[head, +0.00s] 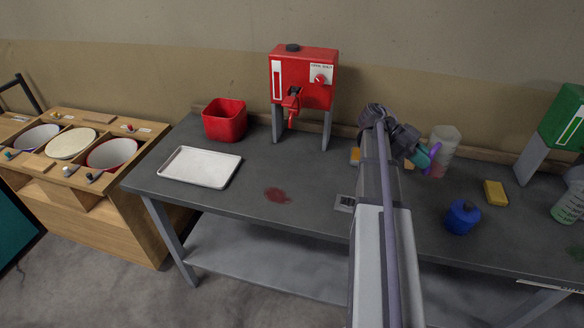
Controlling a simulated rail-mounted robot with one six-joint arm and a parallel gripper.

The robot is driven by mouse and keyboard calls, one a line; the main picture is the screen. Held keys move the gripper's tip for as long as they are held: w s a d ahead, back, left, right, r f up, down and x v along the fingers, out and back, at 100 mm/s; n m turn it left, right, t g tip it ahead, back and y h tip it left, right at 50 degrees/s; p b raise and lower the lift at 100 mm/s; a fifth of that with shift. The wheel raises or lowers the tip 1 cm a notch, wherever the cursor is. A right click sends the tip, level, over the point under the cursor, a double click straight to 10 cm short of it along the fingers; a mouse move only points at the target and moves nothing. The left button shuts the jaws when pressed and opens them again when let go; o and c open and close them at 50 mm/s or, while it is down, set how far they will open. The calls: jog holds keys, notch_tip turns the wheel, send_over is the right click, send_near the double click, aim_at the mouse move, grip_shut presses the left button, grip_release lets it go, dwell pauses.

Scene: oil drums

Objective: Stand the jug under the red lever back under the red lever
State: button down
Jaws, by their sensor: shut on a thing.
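The red dispenser (318,72) stands on legs at the back of the workbench. Its red lever and tap (291,105) are on the front left, and the bench below it is bare. A translucent jug (446,142) with pinkish contents and a purple handle (435,165) is to the right of the dispenser, near the back edge. My gripper (424,157), with teal fingers, is shut on the jug at its handle side. The wrist hides part of the grip. I cannot tell whether the jug's base touches the bench.
A red bin (225,121) and a white tray (200,168) stand left. A red stain (277,195) marks the grey bench (250,222). A blue container (461,217), yellow sponge (495,192), green dispenser (563,118) and second jug (570,207) are right.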

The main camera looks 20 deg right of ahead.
notch_tip(320, 180, up, 8)
jog(key=p, duration=0.7)
